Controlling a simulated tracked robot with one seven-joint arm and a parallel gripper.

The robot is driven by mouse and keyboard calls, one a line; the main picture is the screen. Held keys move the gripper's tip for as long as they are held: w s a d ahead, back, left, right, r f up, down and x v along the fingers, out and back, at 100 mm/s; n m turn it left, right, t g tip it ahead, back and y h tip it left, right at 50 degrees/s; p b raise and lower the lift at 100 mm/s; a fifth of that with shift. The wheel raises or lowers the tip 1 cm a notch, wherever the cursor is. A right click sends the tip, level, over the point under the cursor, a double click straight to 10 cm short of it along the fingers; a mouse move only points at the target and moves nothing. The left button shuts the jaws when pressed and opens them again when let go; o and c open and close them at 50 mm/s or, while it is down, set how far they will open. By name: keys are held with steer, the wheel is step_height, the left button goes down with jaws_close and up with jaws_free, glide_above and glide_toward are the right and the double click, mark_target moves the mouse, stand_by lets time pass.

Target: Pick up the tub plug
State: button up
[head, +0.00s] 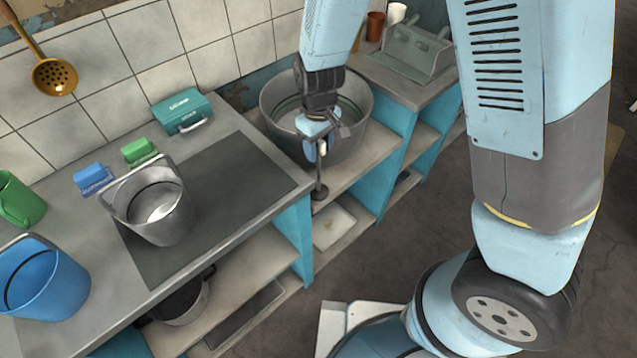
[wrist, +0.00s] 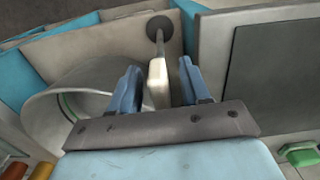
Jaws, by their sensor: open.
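The tub plug (wrist: 157,84) shows in the wrist view as a pale handle on a thin rod, with a dark round disc at its far end. In the head view the plug (head: 319,182) stands roughly upright, disc down, on the ledge in front of the large grey tub (head: 352,150). My gripper (wrist: 158,70) is open, with its blue fingers on either side of the handle. Whether a finger touches it I cannot tell. In the head view my gripper (head: 317,142) points down over the plug and hides its upper part. The tub (wrist: 50,115) also shows in the wrist view.
Left of the tub, a counter (head: 237,133) carries a metal bucket (head: 165,215), a blue bucket (head: 55,285), a teal box (head: 181,110) and small blue and green blocks. A pot (head: 185,302) sits on the shelf below. A grey rack (head: 410,52) stands beyond the tub.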

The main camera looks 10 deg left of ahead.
steer(key=shift+c, duration=0.2)
jaws_close()
steer(key=shift+r, duration=0.1)
stand_by(0.5)
